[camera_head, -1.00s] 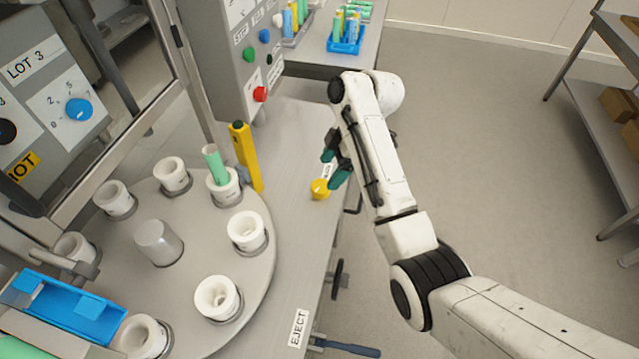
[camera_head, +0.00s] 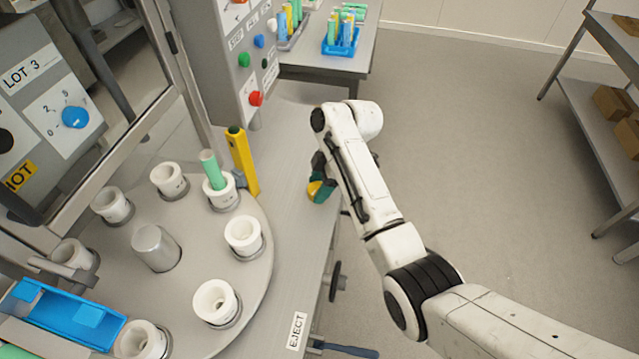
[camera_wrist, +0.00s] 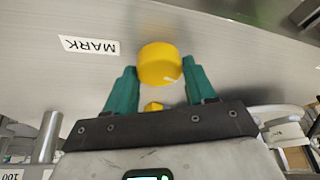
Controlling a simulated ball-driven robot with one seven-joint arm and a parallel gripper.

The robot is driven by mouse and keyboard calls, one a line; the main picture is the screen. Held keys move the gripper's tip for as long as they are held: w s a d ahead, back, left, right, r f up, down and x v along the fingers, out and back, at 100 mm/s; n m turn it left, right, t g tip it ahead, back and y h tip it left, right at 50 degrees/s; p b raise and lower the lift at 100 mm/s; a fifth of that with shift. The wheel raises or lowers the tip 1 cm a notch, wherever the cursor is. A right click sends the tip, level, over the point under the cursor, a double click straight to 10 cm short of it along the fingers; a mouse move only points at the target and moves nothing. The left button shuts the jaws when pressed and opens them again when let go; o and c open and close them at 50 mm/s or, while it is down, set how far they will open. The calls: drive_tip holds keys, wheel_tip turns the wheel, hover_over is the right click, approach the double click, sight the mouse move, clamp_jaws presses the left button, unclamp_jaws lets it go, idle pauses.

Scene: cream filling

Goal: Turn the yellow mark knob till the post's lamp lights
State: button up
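The yellow mark knob (camera_head: 314,190) sits on the bench edge, partly covered by my gripper (camera_head: 322,176). In the wrist view the knob (camera_wrist: 158,64) shows a white line near its lower right rim. My gripper's green fingers (camera_wrist: 160,72) stand on either side of it, open, with narrow gaps seeming to remain; contact is unclear. A smaller yellow piece (camera_wrist: 154,106) shows below the knob. The yellow post (camera_head: 243,160) stands left of the knob, beside the turntable. Its cap, the lamp (camera_head: 234,129), looks dark green and not lit.
The turntable (camera_head: 185,285) carries several white cups, one holding a green tube (camera_head: 211,169). A control panel (camera_head: 235,60) with coloured buttons stands behind the post. A MARK label (camera_wrist: 89,46) lies beside the knob. Open floor is to the right.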

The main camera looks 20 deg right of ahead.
drive_tip(key=c, duration=0.6)
drive_tip(key=shift+w+n, duration=0.1)
drive_tip(key=shift+n, duration=0.4)
drive_tip(key=o, duration=1)
drive_tip(key=shift+o, duration=0.2)
drive_tip(key=w+v, duration=0.1)
drive_tip(key=v, duration=1)
drive_tip(key=shift+s+p, duration=0.3)
drive_tip(key=shift+p, duration=0.1)
drive_tip(key=shift+f, duration=0.1)
